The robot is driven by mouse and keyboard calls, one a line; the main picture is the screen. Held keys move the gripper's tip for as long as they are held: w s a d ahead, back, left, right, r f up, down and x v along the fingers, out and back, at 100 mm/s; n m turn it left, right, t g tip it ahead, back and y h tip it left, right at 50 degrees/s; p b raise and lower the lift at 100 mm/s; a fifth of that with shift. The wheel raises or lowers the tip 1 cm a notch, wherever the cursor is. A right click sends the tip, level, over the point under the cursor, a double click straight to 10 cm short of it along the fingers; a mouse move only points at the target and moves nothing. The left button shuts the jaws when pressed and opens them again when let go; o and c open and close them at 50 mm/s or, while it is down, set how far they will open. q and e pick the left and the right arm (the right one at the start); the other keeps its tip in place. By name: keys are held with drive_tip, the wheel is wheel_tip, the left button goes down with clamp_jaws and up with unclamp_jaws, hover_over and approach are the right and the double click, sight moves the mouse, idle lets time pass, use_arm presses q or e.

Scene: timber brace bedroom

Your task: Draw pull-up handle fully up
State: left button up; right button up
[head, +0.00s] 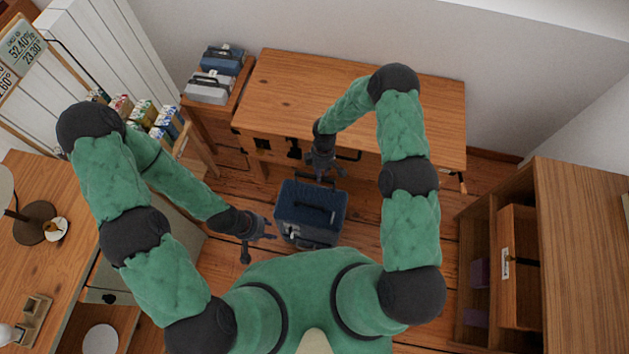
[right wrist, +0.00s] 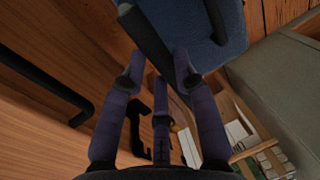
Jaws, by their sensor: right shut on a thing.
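A dark blue case (head: 297,197) stands on the wooden floor in front of the table, with a black carry handle on its top. My right gripper (head: 322,172) is at the case's far edge, at the black pull-up handle. In the right wrist view its fingers (right wrist: 158,75) are closed around the dark bar of the pull-up handle (right wrist: 150,38), beside the blue case (right wrist: 220,45). How far the handle is drawn out is hard to tell. My left gripper (head: 262,236) is open and empty, left of the case and apart from it.
A wooden table (head: 300,90) stands just behind the case, its front edge close to my right gripper. An open wooden cabinet (head: 580,230) is on the right. Two small cases (head: 215,75) sit on a stand at the back left. Floor right of the case is clear.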

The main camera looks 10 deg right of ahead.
wheel_tip(320, 180, up, 12)
drive_tip(key=p, duration=0.7)
idle(3.4)
drive_tip(key=o, duration=1.1)
drive_tip(key=shift+r, duration=0.15)
drive_tip(key=r, duration=0.3)
drive_tip(key=w+r, duration=0.1)
drive_tip(key=r, duration=0.3)
drive_tip(key=w+d+r, duration=0.1)
drive_tip(key=r, duration=0.3)
drive_tip(key=shift+r, duration=0.25)
